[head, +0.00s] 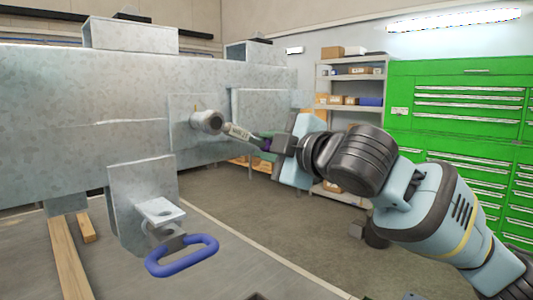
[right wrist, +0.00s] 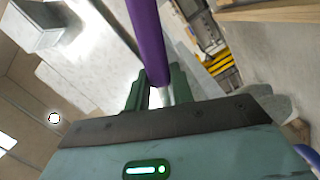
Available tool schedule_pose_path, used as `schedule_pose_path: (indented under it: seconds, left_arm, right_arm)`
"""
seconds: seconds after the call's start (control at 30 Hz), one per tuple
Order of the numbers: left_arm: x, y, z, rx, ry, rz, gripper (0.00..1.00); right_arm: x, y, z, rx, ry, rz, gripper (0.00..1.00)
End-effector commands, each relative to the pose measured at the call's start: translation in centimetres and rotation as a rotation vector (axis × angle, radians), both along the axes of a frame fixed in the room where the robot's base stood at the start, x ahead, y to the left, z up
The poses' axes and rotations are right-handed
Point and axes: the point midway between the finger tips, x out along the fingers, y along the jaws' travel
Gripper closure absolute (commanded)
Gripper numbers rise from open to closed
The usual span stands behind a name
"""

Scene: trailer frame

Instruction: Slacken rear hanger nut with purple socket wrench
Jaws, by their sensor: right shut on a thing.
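The grey trailer frame beam (head: 60,125) runs across the left of the head view. On its rear hanger plate (head: 183,135) is a round grey cylindrical end (head: 207,122), which looks like the wrench's socket over the nut; the nut itself is hidden. A metal shaft (head: 237,132) runs from it toward my right gripper (head: 266,143). In the right wrist view, the purple wrench handle (right wrist: 147,38) passes between the green fingers of my right gripper (right wrist: 158,88), which is shut on it. I cannot tell how fully the socket is seated. My left gripper is not in view.
A blue oval loop (head: 182,257) hangs on a bracket (head: 160,211) below the beam, left of my right arm. A green tool cabinet (head: 460,130) and a shelf unit (head: 350,78) with boxes stand behind. Open floor (head: 270,225) lies under the gripper.

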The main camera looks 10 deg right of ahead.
Motion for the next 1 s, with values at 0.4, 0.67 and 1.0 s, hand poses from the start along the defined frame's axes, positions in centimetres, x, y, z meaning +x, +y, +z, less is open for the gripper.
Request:
schedule_pose_path:
  seconds: [0.4, 0.67, 1.0]
  left_arm:
    - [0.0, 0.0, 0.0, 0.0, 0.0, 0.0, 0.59]
    - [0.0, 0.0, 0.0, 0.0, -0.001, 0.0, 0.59]
    - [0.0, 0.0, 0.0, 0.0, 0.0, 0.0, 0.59]
  right_arm:
    - [0.1, -0.2, 0.5, -0.023, -0.021, 0.001, 1.0]
    - [0.3, -0.6, 1.9, -0.118, -0.091, -0.001, 1.0]
    - [0.4, -0.6, 2.2, -0.141, -0.106, 0.0, 1.0]
